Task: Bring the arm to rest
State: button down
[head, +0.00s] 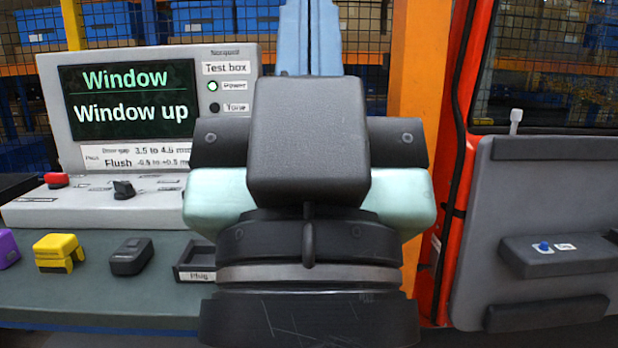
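My arm fills the middle of the head view, with a black block, pale teal shells and a black and silver ring. No fingers of my gripper show, so I cannot see whether it holds anything. The arm stands in front of the right part of the bench and hides what lies directly behind it.
A test box (225,140) reading "Window up" stands on the bench (110,300), its Power light green. Purple (6,248), yellow (56,250) and black (130,257) pieces lie before it, beside a tray marked Plug (196,276). An orange post (414,70) and red-framed door (490,180) stand right.

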notch_tip(320, 180, up, 30)
jog(key=p, duration=2.7)
jog(key=shift+f, duration=0.1)
